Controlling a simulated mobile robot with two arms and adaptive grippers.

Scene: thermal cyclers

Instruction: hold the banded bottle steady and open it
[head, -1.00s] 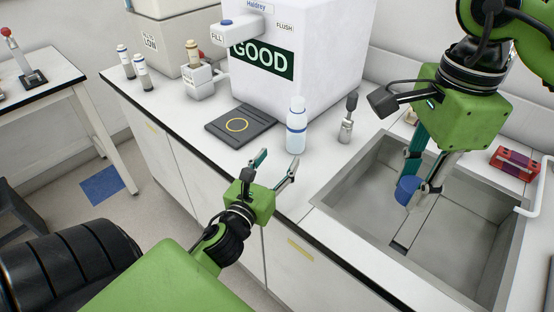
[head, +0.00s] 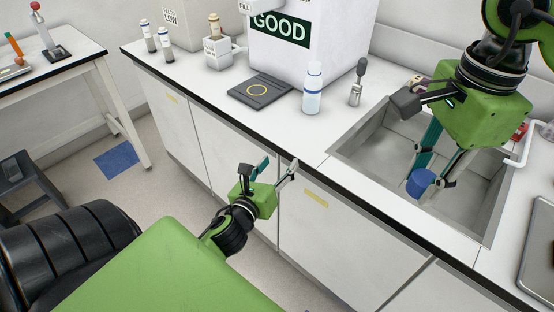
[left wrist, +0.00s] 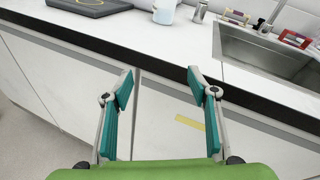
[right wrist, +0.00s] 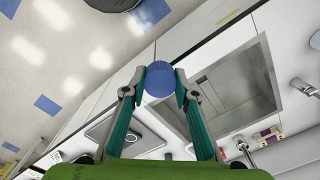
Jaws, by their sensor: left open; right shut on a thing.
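The banded bottle (head: 312,92), white and translucent with a blue band, stands upright on the counter left of the sink. Its top looks pale, with no blue cap on it. In the left wrist view its lower part (left wrist: 164,12) shows at the top edge. My left gripper (head: 274,166) is open and empty in front of the counter's front edge, apart from the bottle. My right gripper (head: 424,178) is shut on a blue cap (head: 419,185), held over the sink area. The cap (right wrist: 159,80) shows between the fingertips in the right wrist view.
The sink (head: 355,143) lies right of the bottle. A grey tool (head: 358,82) stands close to the bottle's right. A dark pad with a yellow ring (head: 258,91) lies left, before the white machine marked GOOD (head: 310,50). Capped tubes (head: 148,36) stand farther left.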

